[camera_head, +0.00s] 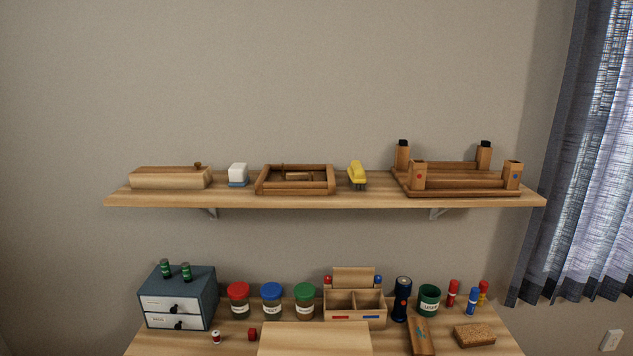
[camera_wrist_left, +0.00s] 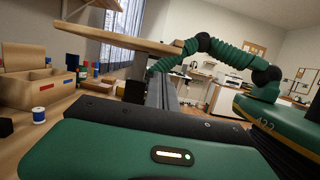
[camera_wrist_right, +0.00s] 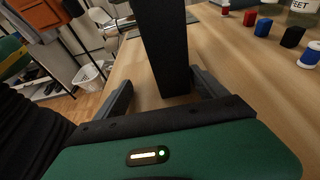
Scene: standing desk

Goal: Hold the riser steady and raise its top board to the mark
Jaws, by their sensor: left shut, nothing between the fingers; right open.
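The riser's light wooden top board (camera_head: 315,338) shows at the bottom of the head view, in front of the organiser. In the left wrist view the board (camera_wrist_left: 120,37) is seen edge-on, overhead. My left gripper (camera_wrist_left: 159,82) is shut and empty, its fingers below the board; I cannot tell whether they touch it. In the right wrist view a dark upright post (camera_wrist_right: 164,45) rises from the desk. My right gripper (camera_wrist_right: 160,85) is open, its fingers on either side of the post. The head view shows neither gripper. I cannot make out the mark.
A small red cube (camera_head: 252,334) lies left of the board. A loaded wall shelf (camera_head: 325,198) hangs above.

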